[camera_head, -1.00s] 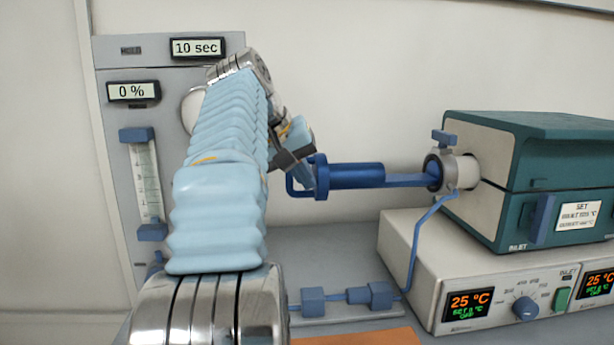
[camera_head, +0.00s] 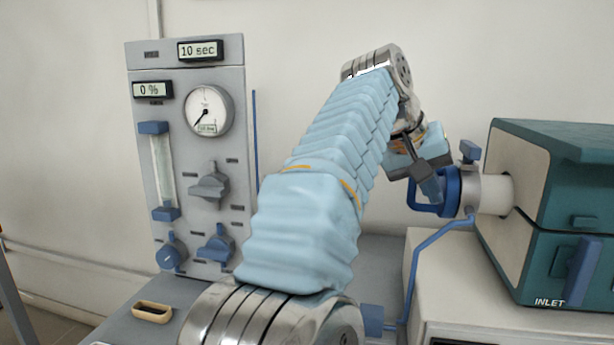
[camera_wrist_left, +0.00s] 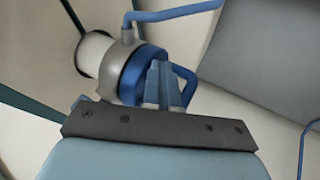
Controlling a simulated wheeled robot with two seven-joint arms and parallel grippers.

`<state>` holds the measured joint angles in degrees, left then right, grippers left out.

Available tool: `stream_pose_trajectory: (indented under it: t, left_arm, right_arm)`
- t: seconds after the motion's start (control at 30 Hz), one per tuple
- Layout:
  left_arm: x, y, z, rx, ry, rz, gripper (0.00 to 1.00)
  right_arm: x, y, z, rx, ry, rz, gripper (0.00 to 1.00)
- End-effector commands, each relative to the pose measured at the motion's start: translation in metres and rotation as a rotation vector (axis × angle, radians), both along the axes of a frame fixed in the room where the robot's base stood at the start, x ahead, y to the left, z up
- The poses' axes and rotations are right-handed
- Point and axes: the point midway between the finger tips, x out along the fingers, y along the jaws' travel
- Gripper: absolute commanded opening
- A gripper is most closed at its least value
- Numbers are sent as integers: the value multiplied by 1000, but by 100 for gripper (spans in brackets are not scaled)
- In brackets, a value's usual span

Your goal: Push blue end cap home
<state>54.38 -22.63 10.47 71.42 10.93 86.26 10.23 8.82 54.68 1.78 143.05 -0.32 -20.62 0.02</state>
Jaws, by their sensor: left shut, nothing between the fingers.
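The blue end cap (camera_head: 453,190) sits against the grey metal collar (camera_head: 470,187) on the furnace's inlet tube. Its loop handle sticks out to the left. In the left wrist view the cap (camera_wrist_left: 148,64) is a blue disc flush or nearly flush with the collar (camera_wrist_left: 115,65); any small gap is hard to tell. My left gripper (camera_head: 434,190) is shut and empty, its fingertips at the outer face of the cap beside the handle. The fingers (camera_wrist_left: 163,88) overlap the cap in the wrist view, and contact looks likely but is not certain. My right gripper is out of view.
The teal furnace (camera_head: 560,210) stands on a pale control box (camera_head: 450,290) at the right. A blue gas line (camera_head: 425,250) runs down from the collar. A grey gas panel (camera_head: 225,160) stands at the left, with a small tan tray (camera_head: 152,312) in front.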

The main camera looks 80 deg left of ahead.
Motion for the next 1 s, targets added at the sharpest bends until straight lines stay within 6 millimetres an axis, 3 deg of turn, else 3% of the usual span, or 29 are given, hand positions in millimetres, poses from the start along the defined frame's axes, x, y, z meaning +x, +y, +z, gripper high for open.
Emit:
stream_pose_trajectory:
  t: [0.67,1.0]
  left_arm:
    - [3,-3,3,-4,-6,-10,0]
    - [-37,-8,55,2,-8,-5,0]
  right_arm:
    - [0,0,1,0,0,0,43]
    - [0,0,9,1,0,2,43]
